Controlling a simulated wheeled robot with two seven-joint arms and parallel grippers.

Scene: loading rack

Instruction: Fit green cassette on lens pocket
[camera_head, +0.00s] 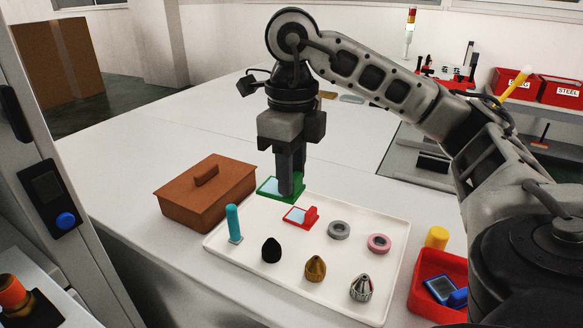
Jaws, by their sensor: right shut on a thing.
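The green cassette (267,188), a green frame with a pale pane, is at the back left edge of the white tray. My right gripper (285,190) comes down from above and is shut on it; the fingers hide part of the cassette. I cannot tell whether the cassette touches the tray or hangs just above it. I cannot make out a lens pocket for certain in this view. My left gripper is not in view.
The white tray (225,249) holds a red cassette (300,216), a grey ring (339,230), a pink ring (379,243), a teal stick (233,222) and several cone-shaped pieces. A brown lidded box (180,208) stands left, a red bin (425,300) right.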

